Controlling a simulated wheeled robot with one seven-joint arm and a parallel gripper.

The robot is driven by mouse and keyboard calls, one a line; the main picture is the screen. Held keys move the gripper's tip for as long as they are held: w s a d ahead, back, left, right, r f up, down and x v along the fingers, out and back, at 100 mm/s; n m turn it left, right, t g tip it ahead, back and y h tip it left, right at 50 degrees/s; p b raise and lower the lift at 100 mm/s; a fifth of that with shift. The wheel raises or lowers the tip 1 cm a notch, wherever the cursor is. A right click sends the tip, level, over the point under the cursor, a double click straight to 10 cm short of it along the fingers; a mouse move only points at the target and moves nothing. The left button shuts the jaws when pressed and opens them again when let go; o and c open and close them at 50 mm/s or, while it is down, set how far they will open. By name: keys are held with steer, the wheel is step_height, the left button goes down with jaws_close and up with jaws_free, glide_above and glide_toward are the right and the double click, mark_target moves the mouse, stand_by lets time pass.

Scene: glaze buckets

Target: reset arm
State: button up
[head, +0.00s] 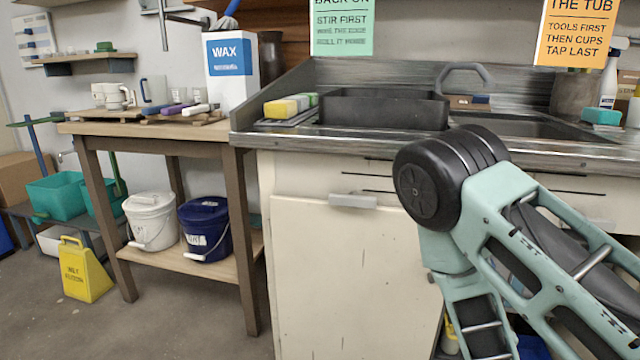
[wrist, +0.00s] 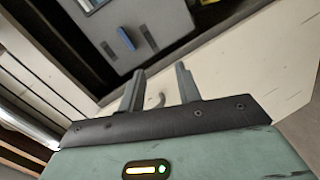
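My arm shows at the right of the head view, bent in front of the sink cabinet. My gripper is outside the clear part of that view. In the wrist view my gripper (wrist: 159,78) has its two grey fingers apart, with nothing held between them. A small curved grey piece shows beyond the fingers; I cannot tell what it belongs to. A white bucket (head: 151,222) and a dark blue bucket (head: 204,230) stand upright on the lower shelf of the wooden table, away from my arm.
The sink cabinet (head: 330,270) stands close behind my arm. The wooden table (head: 150,128) holds mugs and a WAX container (head: 230,75). A yellow floor sign (head: 82,270) stands at left. Floor is clear in front of the table. A grey box (wrist: 125,35) shows in the wrist view.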

steer(key=s+a+r+m+g+y, duration=0.1)
steer(key=s+a+m+g+y, duration=0.2)
steer(key=a, duration=0.5)
steer(key=s+a+r+m+g+y, duration=0.1)
steer(key=a+m+g+y, duration=0.2)
steer(key=a, duration=0.5)
steer(key=s+a+r+n+g+y, duration=0.1)
steer(key=s+a+r+g, duration=0.25)
steer(key=s, duration=0.25)
steer(key=s+a+r+n+g+y, duration=0.1)
steer(key=s+a+r+g, duration=0.15)
steer(key=s+r, duration=0.3)
steer(key=s+d+r+g+h, duration=0.2)
steer(key=s+r, duration=0.3)
steer(key=s, duration=0.3)
step_height(320, 180, up, 29)
steer(key=p, duration=2.9)
steer(key=shift+s+d+n, duration=0.35)
steer(key=shift+n, duration=0.05)
